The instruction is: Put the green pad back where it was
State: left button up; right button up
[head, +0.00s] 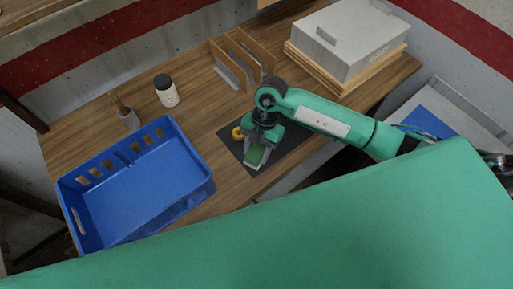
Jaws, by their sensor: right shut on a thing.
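The green pad (258,155) is between the fingers of my right gripper (255,160), over the dark mat (290,137) at the table's front edge. My right gripper is shut on the pad and hides part of it. I cannot tell whether the pad touches the mat. My right arm comes in from the right. My left gripper does not show.
A blue crate (197,196) stands left of the mat. A yellow ring-like thing (237,133) lies beside the gripper. A wooden rack (237,58), a white jar (167,97), a brush holder (129,120) and a grey box (345,42) on boards stand farther back.

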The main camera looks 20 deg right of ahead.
jog(key=shift+f, duration=0.1)
jog(key=o, duration=0.5)
jog(key=shift+c, duration=0.2)
jog(key=o, duration=0.4)
jog(key=b+v, duration=0.3)
jog(key=v, duration=0.9)
